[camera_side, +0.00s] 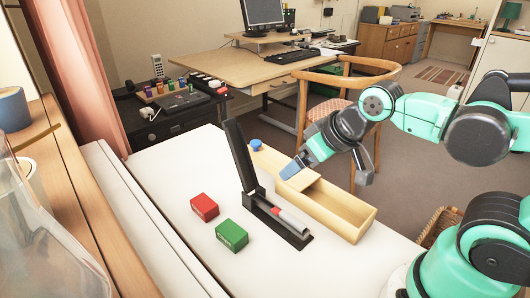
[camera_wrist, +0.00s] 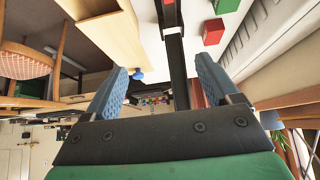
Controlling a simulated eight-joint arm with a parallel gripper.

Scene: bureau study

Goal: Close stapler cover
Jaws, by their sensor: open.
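A black stapler (camera_side: 278,224) stands on the white table, its cover (camera_side: 238,152) raised nearly upright. A grey and red strip lies along its open base. In the wrist view the stapler's black cover (camera_wrist: 176,62) shows beyond my fingers, between them in the picture. My gripper (camera_side: 328,176) is to the right of the raised cover, above the wooden box, apart from the stapler. In the wrist view my gripper (camera_wrist: 162,82) has its two blue fingers wide apart with nothing held between them.
A long wooden box (camera_side: 345,217) with a partly open lid lies right of the stapler, a blue knob (camera_side: 256,145) at its far end. A red box (camera_side: 204,207) and a green box (camera_side: 231,236) sit left of it. The table's front left is clear.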

